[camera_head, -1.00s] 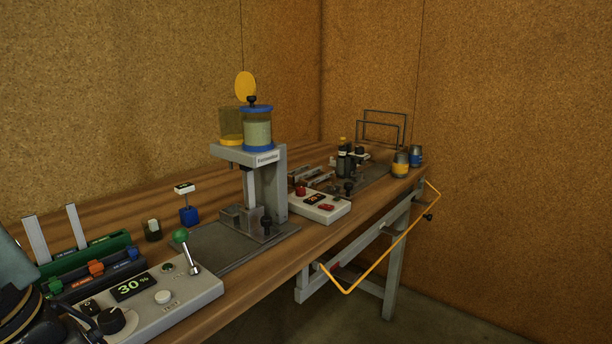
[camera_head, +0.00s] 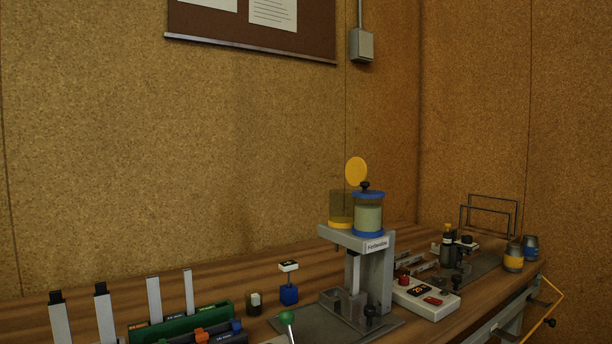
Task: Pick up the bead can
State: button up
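Two small dark grey cans stand at the far right end of the wooden bench: one with a yellow band (camera_head: 513,258) and one with a blue band (camera_head: 531,247) just behind it. A clear canister with blue lid and base (camera_head: 368,216), filled with pale material, sits on top of the grey stand (camera_head: 377,270). A tinted canister with a yellow base (camera_head: 340,209) is beside it, with a yellow disc (camera_head: 356,171) upright above. I cannot tell which of these is the bead can. My gripper is not in view.
A white control box with red buttons (camera_head: 426,299) and a dark bottle (camera_head: 447,243) stand between stand and cans. A wire frame (camera_head: 490,215) is behind the cans. A green rack (camera_head: 180,326) is at lower left. An orange rail (camera_head: 549,310) juts from the bench's right edge.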

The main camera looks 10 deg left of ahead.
aim_at(514, 255)
jog(key=i+l+u, duration=0.1)
jog(key=u, duration=0.3)
jog(key=l+u, duration=0.4)
jog(key=i+l+u, duration=0.1)
jog(key=l+u, duration=0.5)
jog(key=l, duration=0.3)
jog(key=l+u, duration=0.3)
jog(key=l, duration=0.2)
jog(key=k+l, duration=0.1)
jog(key=l, duration=0.3)
jog(key=l+u, duration=0.1)
jog(key=l, duration=0.35)
jog(key=k+l, duration=0.15)
jog(key=l, duration=0.6)
jog(key=k+l, duration=0.15)
jog(key=l, duration=0.6)
jog(key=k+j+z, duration=0.1)
jog(key=z, duration=0.4)
jog(key=k+z, duration=0.15)
jog(key=z, duration=0.3)
jog(key=k+z, duration=0.2)
jog(key=z, duration=0.3)
jog(key=u, duration=1.5)
